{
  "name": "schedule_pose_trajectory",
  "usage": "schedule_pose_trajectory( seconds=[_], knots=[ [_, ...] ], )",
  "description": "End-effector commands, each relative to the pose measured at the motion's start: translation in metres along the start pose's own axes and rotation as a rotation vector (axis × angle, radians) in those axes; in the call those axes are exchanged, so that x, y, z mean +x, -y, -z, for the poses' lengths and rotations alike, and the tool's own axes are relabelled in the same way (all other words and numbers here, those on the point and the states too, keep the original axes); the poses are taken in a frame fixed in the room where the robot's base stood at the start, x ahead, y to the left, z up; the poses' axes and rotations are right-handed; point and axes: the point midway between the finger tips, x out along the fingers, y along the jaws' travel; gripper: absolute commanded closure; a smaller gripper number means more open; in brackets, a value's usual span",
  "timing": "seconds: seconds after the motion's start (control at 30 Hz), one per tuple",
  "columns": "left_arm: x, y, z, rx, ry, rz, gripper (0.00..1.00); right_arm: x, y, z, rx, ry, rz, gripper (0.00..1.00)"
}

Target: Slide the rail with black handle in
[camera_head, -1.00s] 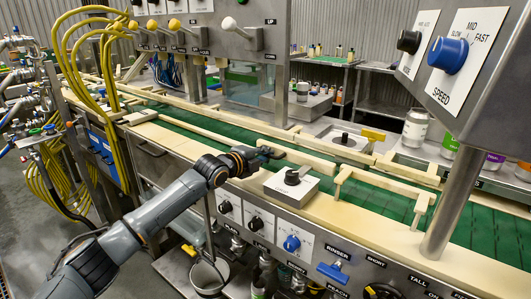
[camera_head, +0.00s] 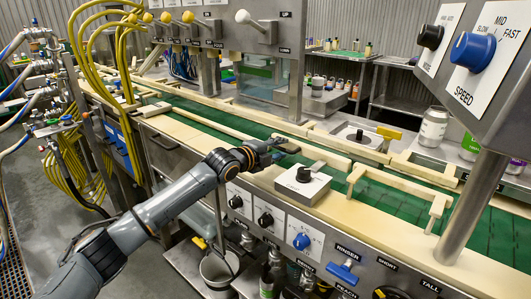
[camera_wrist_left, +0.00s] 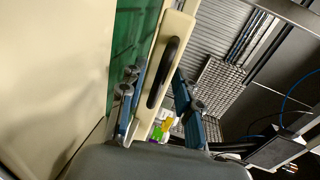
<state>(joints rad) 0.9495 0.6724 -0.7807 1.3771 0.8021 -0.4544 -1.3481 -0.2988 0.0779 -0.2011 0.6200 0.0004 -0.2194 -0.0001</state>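The cream rail with the black handle (camera_wrist_left: 180,30) shows in the left wrist view, running from the top centre down toward the gripper. Its long black handle (camera_wrist_left: 163,72) lies along its face. My left gripper (camera_wrist_left: 160,85) has its two blue-grey fingers spread, one on each side of the rail and the lower part of the handle. I cannot tell whether either finger touches. In the head view my left gripper (camera_head: 280,147) is at the conveyor's near side; the handle is not clear there. My right gripper is in neither view.
A control box with a black knob (camera_head: 303,182) sits on the ledge just right of the gripper. The green conveyor belt (camera_head: 200,117) runs behind it. A speed panel on a metal post (camera_head: 470,205) stands at the right. Yellow hoses (camera_head: 75,150) hang at the left.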

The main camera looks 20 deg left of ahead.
Motion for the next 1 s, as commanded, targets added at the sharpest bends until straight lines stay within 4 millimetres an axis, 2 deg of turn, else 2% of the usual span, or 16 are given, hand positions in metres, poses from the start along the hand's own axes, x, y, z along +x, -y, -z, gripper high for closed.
schedule_pose_trajectory(
  seconds=[0.3, 0.5, 0.7, 1.0],
  knots=[
    [-0.061, 0.0, -0.001, 0.005, 0.001, -0.001, 0.67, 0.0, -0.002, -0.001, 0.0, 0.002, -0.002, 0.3],
    [-0.093, 0.001, 0.0, 0.005, 0.002, 0.001, 0.67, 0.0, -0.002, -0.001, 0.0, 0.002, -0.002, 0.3],
    [-0.106, 0.001, 0.001, 0.002, 0.0, 0.001, 0.67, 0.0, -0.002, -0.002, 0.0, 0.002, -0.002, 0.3],
    [-0.107, 0.001, 0.001, 0.002, 0.0, 0.002, 0.67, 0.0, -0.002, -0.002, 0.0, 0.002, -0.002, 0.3]
  ],
)
